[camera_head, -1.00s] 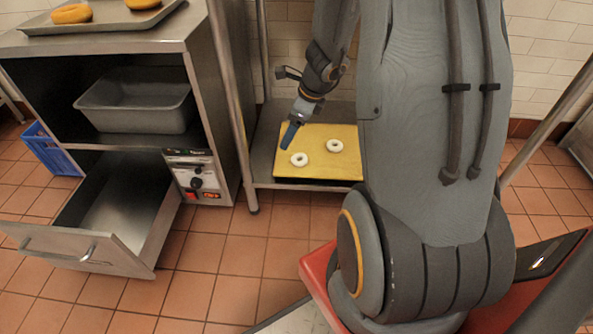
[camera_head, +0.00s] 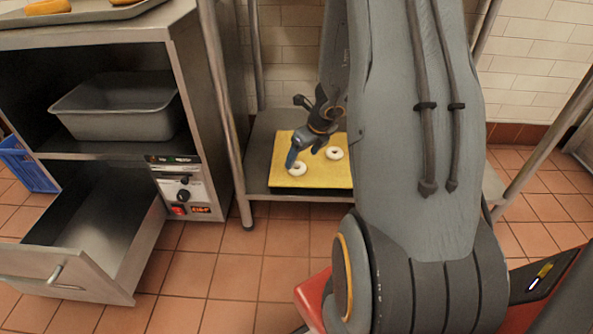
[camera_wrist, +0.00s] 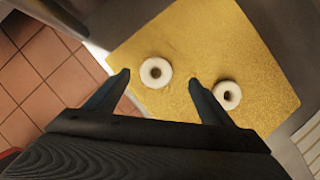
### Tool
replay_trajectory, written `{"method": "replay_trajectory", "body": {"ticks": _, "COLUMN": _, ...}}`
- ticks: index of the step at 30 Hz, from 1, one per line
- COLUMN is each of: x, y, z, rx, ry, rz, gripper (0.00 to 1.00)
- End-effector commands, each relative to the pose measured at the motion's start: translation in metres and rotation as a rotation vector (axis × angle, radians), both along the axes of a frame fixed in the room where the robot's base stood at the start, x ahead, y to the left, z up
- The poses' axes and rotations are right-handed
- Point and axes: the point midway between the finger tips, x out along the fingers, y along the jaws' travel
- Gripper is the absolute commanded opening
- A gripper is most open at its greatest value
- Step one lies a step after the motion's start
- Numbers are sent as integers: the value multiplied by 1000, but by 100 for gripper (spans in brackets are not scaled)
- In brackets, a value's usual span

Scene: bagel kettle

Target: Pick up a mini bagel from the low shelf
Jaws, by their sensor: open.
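Two pale mini bagels lie on a yellow board (camera_head: 322,179) on the low shelf. The nearer-left bagel (camera_head: 298,169) is just below my gripper (camera_head: 291,160) in the head view. The other bagel (camera_head: 334,153) lies to its right and a little farther back. In the wrist view my gripper (camera_wrist: 158,78) is open and empty, its two dark fingers spread. One bagel (camera_wrist: 156,72) appears between the fingertips, and the second bagel (camera_wrist: 227,95) lies just right of the right finger. I cannot tell exactly how high the fingertips are above the board.
The metal low shelf (camera_head: 258,165) has a post (camera_head: 224,110) at its front left. Left of it stands a cabinet with a grey tub (camera_head: 118,108) and a pulled-out drawer (camera_head: 95,235). A tray (camera_head: 85,14) with yellowish rings is on top.

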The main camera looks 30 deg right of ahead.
Motion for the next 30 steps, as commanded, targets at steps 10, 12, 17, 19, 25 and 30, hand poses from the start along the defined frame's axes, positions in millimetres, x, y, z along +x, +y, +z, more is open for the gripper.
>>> {"method": "replay_trajectory", "body": {"ticks": 10, "x": 11, "y": 8, "z": -39, "rx": 0, "ry": 1, "rz": 1, "gripper": 75}}
{"method": "replay_trajectory", "body": {"ticks": 12, "x": 13, "y": 9, "z": -43, "rx": 0, "ry": 1, "rz": 1, "gripper": 75}}
{"method": "replay_trajectory", "body": {"ticks": 17, "x": 14, "y": 9, "z": -44, "rx": 0, "ry": 1, "rz": 1, "gripper": 75}}
{"method": "replay_trajectory", "body": {"ticks": 19, "x": 14, "y": 9, "z": -44, "rx": 1, "ry": 0, "rz": 1, "gripper": 75}}
{"method": "replay_trajectory", "body": {"ticks": 25, "x": 14, "y": 8, "z": -44, "rx": 0, "ry": 0, "rz": 1, "gripper": 50}}
{"method": "replay_trajectory", "body": {"ticks": 30, "x": 14, "y": 8, "z": -44, "rx": 0, "ry": 0, "rz": 1, "gripper": 32}}
